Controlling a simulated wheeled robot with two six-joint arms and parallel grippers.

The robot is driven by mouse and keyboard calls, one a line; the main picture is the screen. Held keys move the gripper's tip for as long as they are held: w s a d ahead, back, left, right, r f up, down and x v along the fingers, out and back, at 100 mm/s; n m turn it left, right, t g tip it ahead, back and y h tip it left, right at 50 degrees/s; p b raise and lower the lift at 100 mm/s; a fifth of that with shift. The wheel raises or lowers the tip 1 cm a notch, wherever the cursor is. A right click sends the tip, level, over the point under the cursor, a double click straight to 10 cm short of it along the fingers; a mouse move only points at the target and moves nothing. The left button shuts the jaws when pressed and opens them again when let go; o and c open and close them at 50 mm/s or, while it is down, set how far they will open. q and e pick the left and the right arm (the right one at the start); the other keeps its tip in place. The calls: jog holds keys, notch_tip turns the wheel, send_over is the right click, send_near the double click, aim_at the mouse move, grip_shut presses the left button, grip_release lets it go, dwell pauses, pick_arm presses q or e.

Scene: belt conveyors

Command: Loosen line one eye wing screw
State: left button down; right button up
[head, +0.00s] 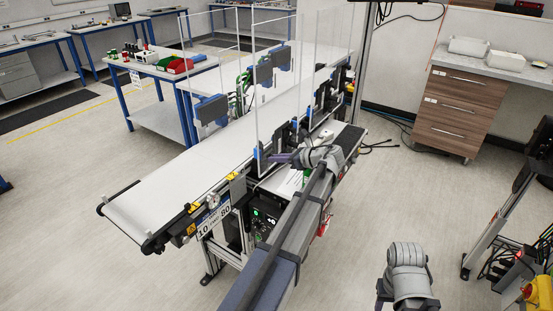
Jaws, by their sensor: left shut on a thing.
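The belt conveyor line (165,190) with a white belt runs from the lower left to the upper right. My left gripper (272,158) reaches over the near side of the line, beside a clear upright panel (256,90) and a small blue block. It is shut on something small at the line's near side. The wing screw itself is too small and too hidden by the gripper to make out. My right arm shows only as a grey link at the bottom right; its gripper is not in view.
Dark sensor brackets and clear panels crowd the line around my left gripper. A shorter dark belt (347,139) lies on the near side. A control box (265,216) with green buttons hangs below. A wooden drawer cabinet (455,110) stands at right.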

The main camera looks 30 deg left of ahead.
pick_arm(q)
jog(key=shift+s, duration=0.1)
dwell(0.4)
jog(key=shift+s+a+f+n+t+y+b, duration=0.15)
jog(key=shift+n+t+y+b, duration=0.35)
jog(key=shift+n+t+b, duration=1.25)
jog(key=shift+s+d+f+n+t+y+b, duration=0.15)
jog(key=shift+n+t+y+b, duration=0.45)
jog(key=shift+n+b, duration=1.95)
jog(key=shift+s+a+f+n+t+y+b, duration=0.1)
jog(key=shift+f+n+t+y+b, duration=0.25)
jog(key=shift+n+t+b, duration=1.9)
jog(key=shift+r+n+g+p, duration=0.15)
jog(key=shift+n+g+p, duration=0.65)
jog(key=shift+n+p, duration=0.35)
jog(key=c, duration=1)
grip_release()
jog(key=shift+w, duration=0.1)
